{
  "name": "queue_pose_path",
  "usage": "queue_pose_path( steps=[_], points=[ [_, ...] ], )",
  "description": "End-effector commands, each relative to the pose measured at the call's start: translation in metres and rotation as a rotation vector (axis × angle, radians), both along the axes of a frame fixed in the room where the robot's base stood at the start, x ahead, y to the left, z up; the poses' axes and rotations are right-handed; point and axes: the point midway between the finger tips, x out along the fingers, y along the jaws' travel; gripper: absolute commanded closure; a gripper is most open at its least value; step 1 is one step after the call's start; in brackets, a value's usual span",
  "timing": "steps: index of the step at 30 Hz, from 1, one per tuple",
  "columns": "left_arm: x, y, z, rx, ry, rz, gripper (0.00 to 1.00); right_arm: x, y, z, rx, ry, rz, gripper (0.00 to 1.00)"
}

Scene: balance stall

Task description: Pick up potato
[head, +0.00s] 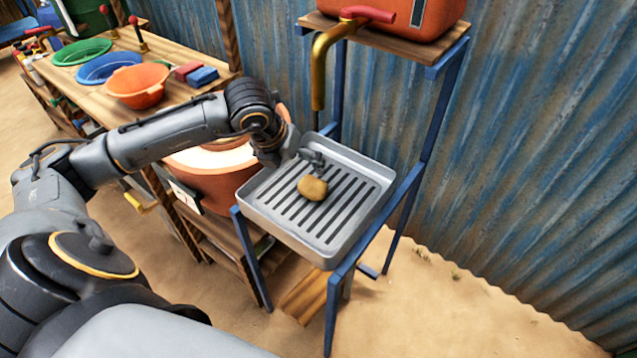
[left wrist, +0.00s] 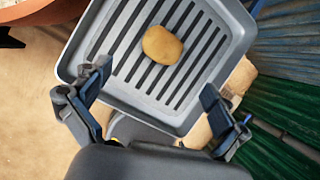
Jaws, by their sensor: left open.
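The potato (head: 312,188) is light brown and lies on the slatted bottom of the grey metal tray (head: 330,255). In the left wrist view the potato (left wrist: 162,45) lies on the dark slots, beyond my fingertips. My left gripper (head: 312,158) is over the back part of the tray, just behind the potato in the head view. In the left wrist view its two fingers (left wrist: 155,92) are wide apart with nothing between them, and the potato is clear of both. My right gripper is not in view.
A brass spout (head: 322,75) with a red handle hangs over the tray's back, below a red-orange tank (head: 420,18). A blue frame (head: 418,185) holds the tray. A corrugated wall (head: 540,130) stands on the right. A wooden table with bowls, including an orange one (head: 138,88), is on the left.

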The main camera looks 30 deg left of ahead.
Motion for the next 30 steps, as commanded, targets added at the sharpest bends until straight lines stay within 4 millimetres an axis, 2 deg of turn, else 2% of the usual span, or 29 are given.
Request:
queue_pose_path(
  steps=[1,3,8,11,16,19,25,30],
  points=[
    [0.004,-0.001,-0.015,-0.003,0.001,0.000,0.03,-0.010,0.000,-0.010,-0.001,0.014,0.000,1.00],
    [0.011,-0.002,-0.030,-0.004,0.002,-0.001,0.03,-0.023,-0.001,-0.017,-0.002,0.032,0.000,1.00],
    [0.021,-0.003,-0.053,-0.003,0.001,-0.001,0.03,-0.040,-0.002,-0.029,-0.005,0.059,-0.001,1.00],
    [0.025,-0.003,-0.059,-0.002,-0.001,-0.002,0.03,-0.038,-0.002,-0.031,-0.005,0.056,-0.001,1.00],
    [0.029,-0.004,-0.065,-0.002,-0.001,-0.002,0.03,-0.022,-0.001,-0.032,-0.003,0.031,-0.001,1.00],
    [0.032,-0.007,-0.077,-0.004,0.002,-0.003,0.03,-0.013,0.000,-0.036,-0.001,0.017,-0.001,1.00],
    [0.045,-0.010,-0.106,-0.002,0.000,-0.002,0.03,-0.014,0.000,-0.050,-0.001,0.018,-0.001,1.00],
    [0.048,-0.010,-0.108,-0.002,-0.001,-0.003,0.03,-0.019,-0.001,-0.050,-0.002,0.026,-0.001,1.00]
  ],
)
